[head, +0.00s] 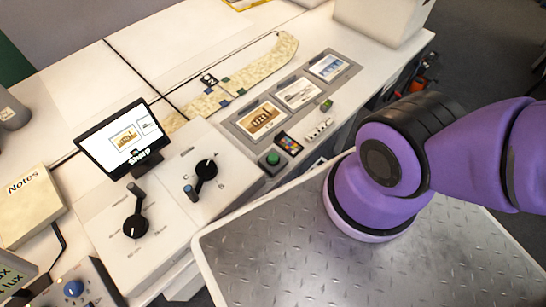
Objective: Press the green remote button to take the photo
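The green button (273,159) sits on a small dark grey box on the white table, to the right of the control panel. A small monitor (122,138) shows pictures and the word "sharp". My purple arm fills the right side of the head view, to the right of the button and apart from it. My gripper is out of the picture, so its opening and anything in it are hidden.
A white control panel (165,225) with two black levers stands left of the button. A colour chart (288,143) and a grey board with several photos (239,126) lie close behind it. A notes box (28,205) and a blue-knob unit (73,289) are at left.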

